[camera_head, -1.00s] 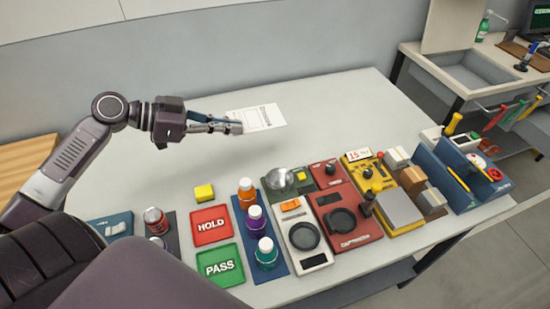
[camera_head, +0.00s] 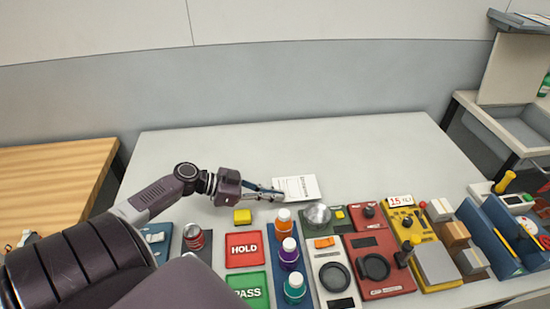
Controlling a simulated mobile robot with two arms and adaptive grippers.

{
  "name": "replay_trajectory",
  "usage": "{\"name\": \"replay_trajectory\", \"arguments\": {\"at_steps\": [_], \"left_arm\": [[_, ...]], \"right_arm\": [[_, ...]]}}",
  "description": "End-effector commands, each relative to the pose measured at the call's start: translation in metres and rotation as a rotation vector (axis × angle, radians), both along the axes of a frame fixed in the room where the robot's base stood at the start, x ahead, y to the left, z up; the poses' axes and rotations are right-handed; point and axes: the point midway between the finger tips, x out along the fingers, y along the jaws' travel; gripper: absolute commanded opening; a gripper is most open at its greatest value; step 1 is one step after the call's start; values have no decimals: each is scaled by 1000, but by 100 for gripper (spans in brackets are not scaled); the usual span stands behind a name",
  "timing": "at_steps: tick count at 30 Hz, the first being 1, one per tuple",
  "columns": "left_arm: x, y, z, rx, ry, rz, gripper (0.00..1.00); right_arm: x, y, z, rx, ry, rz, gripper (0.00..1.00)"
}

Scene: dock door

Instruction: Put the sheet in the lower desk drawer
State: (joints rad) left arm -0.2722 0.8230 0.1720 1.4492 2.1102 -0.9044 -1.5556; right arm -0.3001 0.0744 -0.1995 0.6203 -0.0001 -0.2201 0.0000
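The white sheet (camera_head: 297,187) with printed text is at the middle of the grey table, behind the row of devices. My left gripper (camera_head: 276,193) reaches in from the left with its fingertips at the sheet's left edge. The fingers look closed on that edge, and the sheet appears held just above or at the table; the exact gap is unclear. My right gripper is not in view. No desk drawer shows in this view.
Along the table's front stand a red HOLD tray (camera_head: 244,250), a green PASS tray (camera_head: 249,289), several capped bottles (camera_head: 288,254), a red device (camera_head: 376,265) and a blue holder (camera_head: 490,240). A wooden surface (camera_head: 52,185) is at the left. The table's back (camera_head: 240,145) is clear.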

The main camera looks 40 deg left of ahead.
Motion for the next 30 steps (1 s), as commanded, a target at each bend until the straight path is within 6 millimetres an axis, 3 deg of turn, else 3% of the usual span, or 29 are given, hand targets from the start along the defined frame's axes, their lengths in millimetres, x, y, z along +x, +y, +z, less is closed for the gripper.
{"name": "replay_trajectory", "arguments": {"at_steps": [6, 18, 24, 30], "left_arm": [[0, 0, -27, -2, 2, 1, 0], [0, 0, -33, -2, 1, 0, 0], [0, 0, -31, -2, 1, 0, 22], [0, 0, -31, -2, 1, 0, 22]], "right_arm": [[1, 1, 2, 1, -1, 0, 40], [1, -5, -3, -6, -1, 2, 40], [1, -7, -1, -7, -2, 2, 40], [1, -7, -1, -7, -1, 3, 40]]}}
